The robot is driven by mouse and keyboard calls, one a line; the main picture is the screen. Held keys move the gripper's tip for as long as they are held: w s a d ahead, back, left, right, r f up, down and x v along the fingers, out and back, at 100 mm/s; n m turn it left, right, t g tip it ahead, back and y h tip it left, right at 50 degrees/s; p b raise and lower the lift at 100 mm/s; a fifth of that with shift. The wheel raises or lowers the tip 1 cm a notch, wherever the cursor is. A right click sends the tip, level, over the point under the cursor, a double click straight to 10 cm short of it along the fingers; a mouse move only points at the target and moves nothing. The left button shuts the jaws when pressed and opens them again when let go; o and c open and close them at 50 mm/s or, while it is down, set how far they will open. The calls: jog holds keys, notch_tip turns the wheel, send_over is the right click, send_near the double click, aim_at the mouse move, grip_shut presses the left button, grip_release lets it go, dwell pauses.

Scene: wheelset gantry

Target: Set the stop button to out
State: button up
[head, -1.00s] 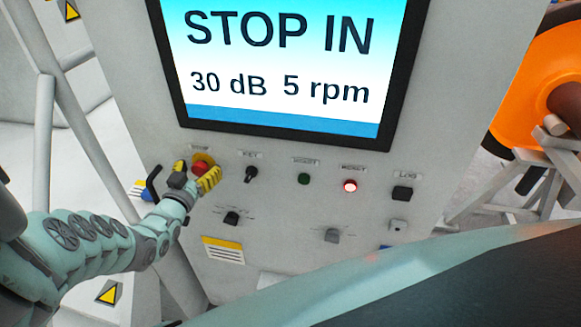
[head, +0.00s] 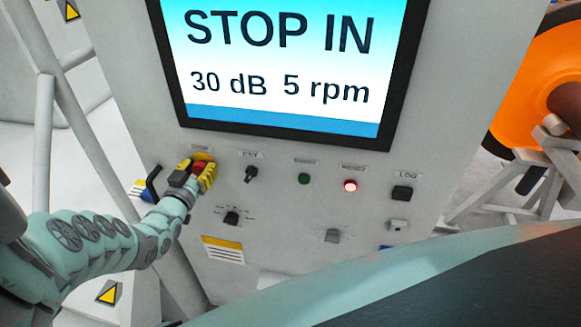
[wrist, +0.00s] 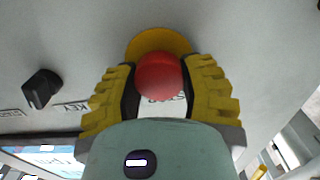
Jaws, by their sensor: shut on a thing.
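The red stop button (head: 199,168) sits on a yellow round plate at the upper left of the control panel, below the screen (head: 280,70). The screen reads "STOP IN", "30 dB", "5 rpm". My gripper (head: 195,174) is at the button, its yellow-padded fingers on either side of the red cap. In the wrist view the red button (wrist: 159,75) lies between the two fingers of my gripper (wrist: 160,88), with the yellow plate (wrist: 158,41) behind. The gripper is shut on the button. The button's stem is hidden behind the cap.
A black key switch (head: 251,174) is just right of the button. An orange wheel (head: 535,85) stands at far right.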

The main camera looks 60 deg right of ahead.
grip_shut()
jog(key=shift+s+a, duration=0.1)
jog(key=shift+s+a+p, duration=0.15)
jog(key=shift+a+p, duration=0.15)
jog(key=shift+a, duration=0.1)
jog(key=o, duration=0.9)
grip_release()
jog(key=shift+o, duration=0.2)
jog(key=shift+a, duration=0.1)
jog(key=v, duration=1.2)
